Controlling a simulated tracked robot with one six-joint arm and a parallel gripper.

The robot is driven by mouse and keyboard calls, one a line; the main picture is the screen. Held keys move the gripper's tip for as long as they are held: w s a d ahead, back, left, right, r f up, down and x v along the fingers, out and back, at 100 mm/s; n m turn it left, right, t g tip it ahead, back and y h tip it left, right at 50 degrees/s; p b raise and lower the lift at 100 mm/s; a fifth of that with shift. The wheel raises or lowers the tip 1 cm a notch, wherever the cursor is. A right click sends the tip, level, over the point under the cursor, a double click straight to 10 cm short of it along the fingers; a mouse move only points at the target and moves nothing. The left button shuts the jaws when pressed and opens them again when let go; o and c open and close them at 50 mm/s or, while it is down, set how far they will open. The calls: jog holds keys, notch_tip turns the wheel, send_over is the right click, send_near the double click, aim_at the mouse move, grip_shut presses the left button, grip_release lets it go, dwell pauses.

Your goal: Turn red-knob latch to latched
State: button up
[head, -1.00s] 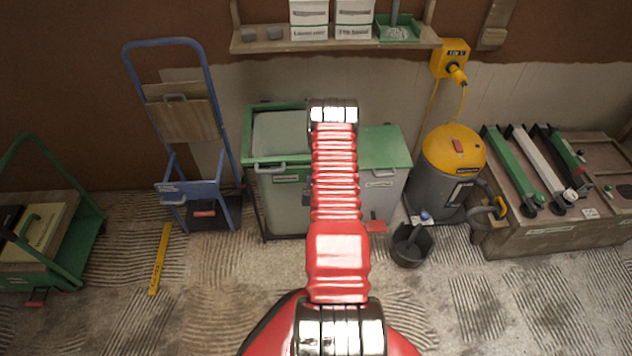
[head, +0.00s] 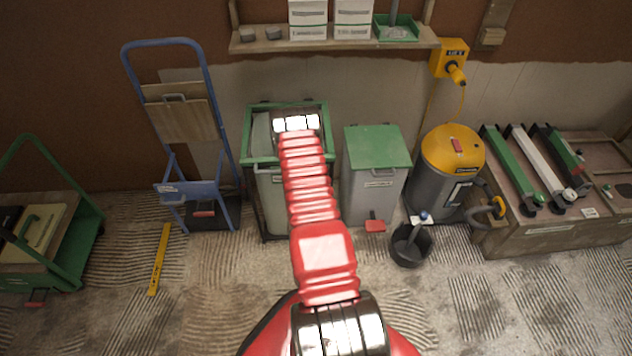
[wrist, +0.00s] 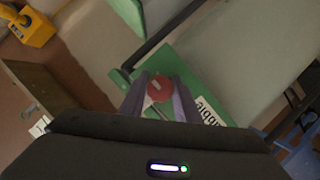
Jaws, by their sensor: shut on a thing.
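The red knob (wrist: 158,89) of the latch shows in the wrist view, on a green rim beside a white label with dark lettering. My gripper (wrist: 159,82) has its two grey fingers on either side of the knob and is shut on it. The green rim (wrist: 197,88) appears to belong to the green-framed bin (head: 256,159) in the head view. There the knob and my fingers are hidden behind my red arm. I cannot read the latch position clearly.
A grey bin with a green lid (head: 376,147) stands to the right of the framed bin. A blue hand truck (head: 190,187) is close on its left. A wooden shelf (head: 335,43) runs above. A black bucket (head: 411,246) and yellow level (head: 159,260) are on the floor.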

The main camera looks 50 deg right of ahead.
jog(key=shift+w+a+r+n, duration=0.15)
jog(key=shift+w+n, duration=0.15)
jog(key=shift+n, duration=0.2)
jog(key=shift+w, duration=0.1)
jog(key=o, duration=1)
jog(key=shift+s, duration=0.2)
jog(key=shift+s+a, duration=0.2)
jog(key=shift+a, duration=0.15)
jog(key=v, duration=1.3)
jog(key=shift+w, duration=0.15)
